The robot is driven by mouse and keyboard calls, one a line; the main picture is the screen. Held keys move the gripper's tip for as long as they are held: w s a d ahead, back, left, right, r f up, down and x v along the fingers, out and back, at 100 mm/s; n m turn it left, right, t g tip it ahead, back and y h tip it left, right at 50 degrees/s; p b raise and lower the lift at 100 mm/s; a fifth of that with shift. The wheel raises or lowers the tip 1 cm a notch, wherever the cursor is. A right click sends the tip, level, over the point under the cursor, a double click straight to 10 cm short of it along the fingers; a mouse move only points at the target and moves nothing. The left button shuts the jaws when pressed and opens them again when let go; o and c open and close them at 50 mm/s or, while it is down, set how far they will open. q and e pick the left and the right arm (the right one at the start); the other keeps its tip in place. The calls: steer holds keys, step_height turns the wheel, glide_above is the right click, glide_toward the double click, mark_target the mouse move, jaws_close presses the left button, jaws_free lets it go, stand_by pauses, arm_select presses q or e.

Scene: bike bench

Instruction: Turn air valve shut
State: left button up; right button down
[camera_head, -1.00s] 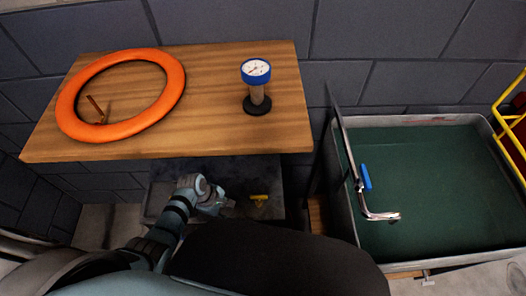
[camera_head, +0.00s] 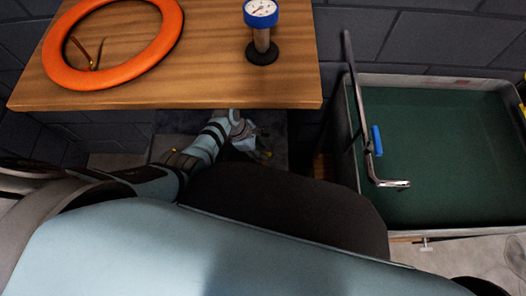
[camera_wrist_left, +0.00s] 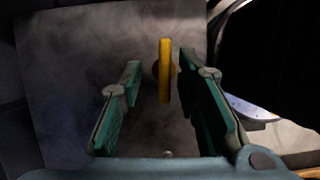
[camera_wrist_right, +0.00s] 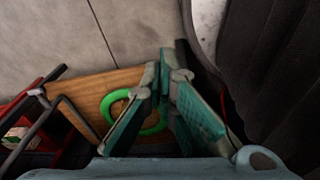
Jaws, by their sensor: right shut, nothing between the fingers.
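The yellow air valve handle (camera_wrist_left: 165,70) stands upright, nearly edge-on, in front of a grey panel (camera_wrist_left: 70,90) in the left wrist view. My left gripper (camera_wrist_left: 157,66) is open, with the handle showing between its fingers, closer to the right-hand finger. I cannot tell whether they touch. My right gripper (camera_wrist_right: 167,65) is shut and empty, and is away from the valve.
The bench top (camera_head: 210,60) overhangs the left gripper and carries an orange ring (camera_head: 118,75) and a blue-rimmed gauge (camera_head: 261,14). A green-floored tray (camera_head: 440,150) stands at right. Below the right gripper are a green ring (camera_wrist_right: 112,100) and a wooden board (camera_wrist_right: 95,88).

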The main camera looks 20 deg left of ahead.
arm_select(q)
steer(key=shift+s+r, duration=0.25)
steer(key=shift+s, duration=0.05)
steer(key=shift+r, duration=0.1)
steer(key=c, duration=0.3)
steer(key=shift+d, duration=0.1)
jaws_close()
arm_select(e)
steer(key=shift+s+a, duration=0.1)
steer(key=shift+s, duration=0.7)
